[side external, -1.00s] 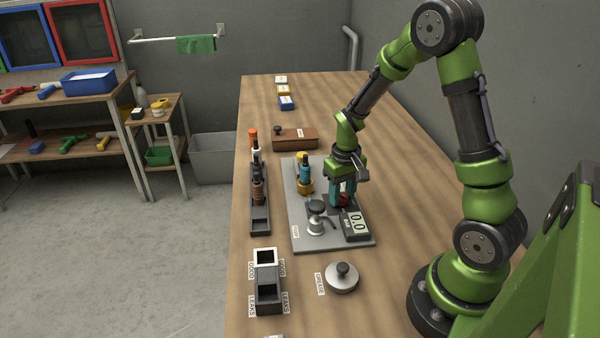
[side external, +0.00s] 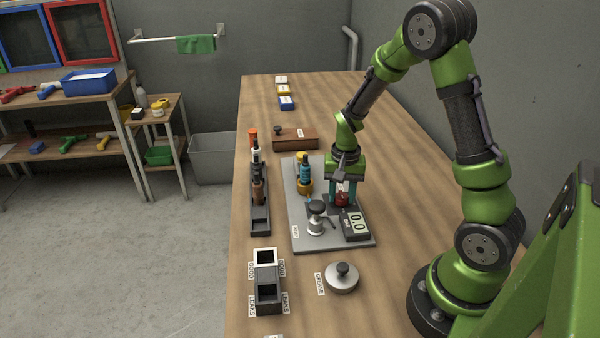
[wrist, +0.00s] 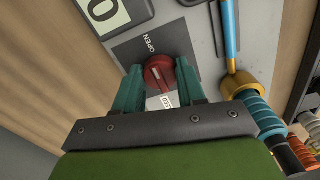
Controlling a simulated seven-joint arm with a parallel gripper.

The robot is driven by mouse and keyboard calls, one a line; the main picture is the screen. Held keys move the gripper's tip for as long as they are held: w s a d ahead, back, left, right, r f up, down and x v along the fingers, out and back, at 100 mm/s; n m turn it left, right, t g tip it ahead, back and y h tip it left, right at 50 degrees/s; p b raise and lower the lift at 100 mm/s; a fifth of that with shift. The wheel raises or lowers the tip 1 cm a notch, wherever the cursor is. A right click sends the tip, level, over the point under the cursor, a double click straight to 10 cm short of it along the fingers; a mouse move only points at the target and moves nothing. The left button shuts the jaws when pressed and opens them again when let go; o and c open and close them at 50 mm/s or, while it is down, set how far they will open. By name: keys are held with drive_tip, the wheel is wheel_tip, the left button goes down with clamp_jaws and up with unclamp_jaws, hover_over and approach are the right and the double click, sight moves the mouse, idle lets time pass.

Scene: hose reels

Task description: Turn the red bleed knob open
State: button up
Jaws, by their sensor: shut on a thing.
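The red bleed knob (wrist: 159,74) sits on a dark square on the grey plate, with an OPEN label beside it in the wrist view. It also shows in the side view (side external: 341,198). My gripper (wrist: 160,82) points down over the knob, with its teal fingers on either side. The fingers are shut on the knob. That second label (wrist: 163,102) is partly hidden between the fingers. The gauge (side external: 355,225) next to the knob reads 0.0.
The grey plate (side external: 301,235) also carries a silver fitting (side external: 317,218) and a blue-and-yellow fitting (side external: 305,175). A black rack (side external: 260,213) of bottle-like parts stands to the left. A two-bin box (side external: 267,282) and a round lid (side external: 342,277) are at the front.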

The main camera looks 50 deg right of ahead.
sight(341, 194)
idle(0.3)
drive_tip(key=o, duration=1.1)
drive_tip(key=shift+c, duration=0.2)
wheel_tip(341, 194, up, 17)
drive_tip(key=s+a+r+n+t+y, duration=0.1)
drive_tip(key=s+a+r+n+t, duration=0.1)
drive_tip(key=a, duration=0.6)
drive_tip(key=s+a+r+n+t+y, duration=0.1)
drive_tip(key=s+a+r+n+t, duration=0.2)
drive_tip(key=s+a+n+t, duration=0.2)
drive_tip(key=s+a, duration=0.2)
drive_tip(key=shift+s+a+r, duration=0.25)
drive_tip(key=shift+s+a, duration=0.05)
drive_tip(key=shift+a, duration=0.1)
